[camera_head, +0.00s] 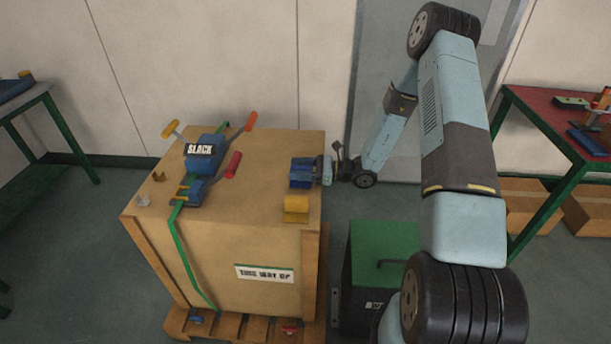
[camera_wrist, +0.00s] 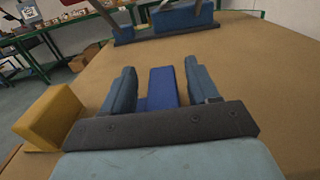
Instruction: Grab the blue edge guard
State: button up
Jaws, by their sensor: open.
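The blue edge guard (camera_wrist: 161,86) lies on top of the wooden crate (camera_head: 262,150), near its right edge. In the wrist view it sits between the two fingers of my gripper (camera_wrist: 160,84), with a narrow gap showing on each side. My gripper is open and low over the crate top. In the head view my gripper (camera_head: 302,173) reaches in from the right, and the edge guard is hard to tell apart from the fingers there.
A yellow block (camera_head: 296,208) stands on the crate close to my gripper; it also shows in the wrist view (camera_wrist: 49,118). A blue ratchet (camera_head: 204,158) tagged "SLACK" sits on a green strap (camera_head: 182,250). A green-topped box (camera_head: 384,246) stands right of the crate.

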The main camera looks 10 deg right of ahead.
jog(key=shift+a, duration=0.2)
jog(key=c, duration=1)
jog(key=shift+c, duration=0.2)
